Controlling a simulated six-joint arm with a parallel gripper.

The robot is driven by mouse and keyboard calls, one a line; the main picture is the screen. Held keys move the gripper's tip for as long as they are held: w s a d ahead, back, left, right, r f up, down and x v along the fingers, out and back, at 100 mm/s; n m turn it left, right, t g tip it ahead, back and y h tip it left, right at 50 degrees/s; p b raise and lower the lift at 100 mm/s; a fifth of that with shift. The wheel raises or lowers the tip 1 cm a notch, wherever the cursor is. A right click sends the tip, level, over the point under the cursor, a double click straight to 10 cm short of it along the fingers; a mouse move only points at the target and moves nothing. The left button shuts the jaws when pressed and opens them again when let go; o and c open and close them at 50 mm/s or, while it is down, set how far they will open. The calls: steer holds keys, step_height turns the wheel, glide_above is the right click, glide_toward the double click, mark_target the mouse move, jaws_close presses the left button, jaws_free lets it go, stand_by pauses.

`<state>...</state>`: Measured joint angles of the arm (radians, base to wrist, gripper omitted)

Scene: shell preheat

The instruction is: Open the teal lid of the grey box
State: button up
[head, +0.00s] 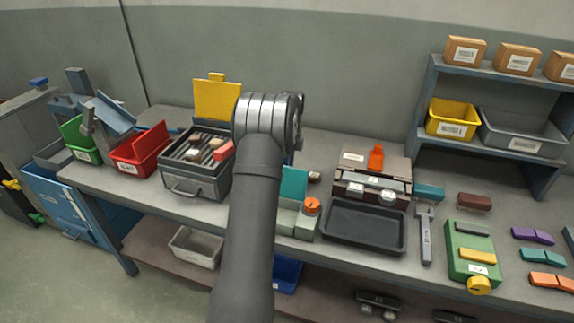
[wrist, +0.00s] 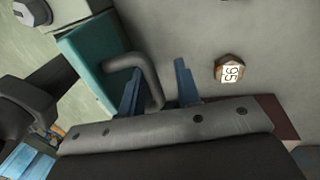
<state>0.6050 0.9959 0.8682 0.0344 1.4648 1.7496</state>
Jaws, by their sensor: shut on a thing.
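The grey box (head: 287,221), pale greenish grey with an orange knob on its right part, stands on the bench beside my arm. Its teal lid (head: 293,183) stands raised at the back of the box; my arm hides its left side. In the wrist view the teal lid (wrist: 93,62) carries a bent grey handle (wrist: 147,76). My gripper (wrist: 158,68) has its blue fingers on either side of this handle and is shut on it. In the head view the fingers are mostly hidden behind my arm.
A black tray (head: 364,246) lies close to the right of the box. A small hexagonal piece with a number label (wrist: 231,70) rests on the bench near the fingers. A grill-like box with a raised yellow lid (head: 217,100) stands to the left.

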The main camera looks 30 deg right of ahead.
steer(key=shift+o, duration=1.1)
steer(key=shift+d+f, duration=0.1)
steer(key=shift+f, duration=0.15)
steer(key=shift+r, duration=0.1)
step_height(320, 180, up, 17)
steer(key=w+d, duration=0.2)
steer(key=shift+w, duration=0.2)
steer(key=shift+d, duration=0.1)
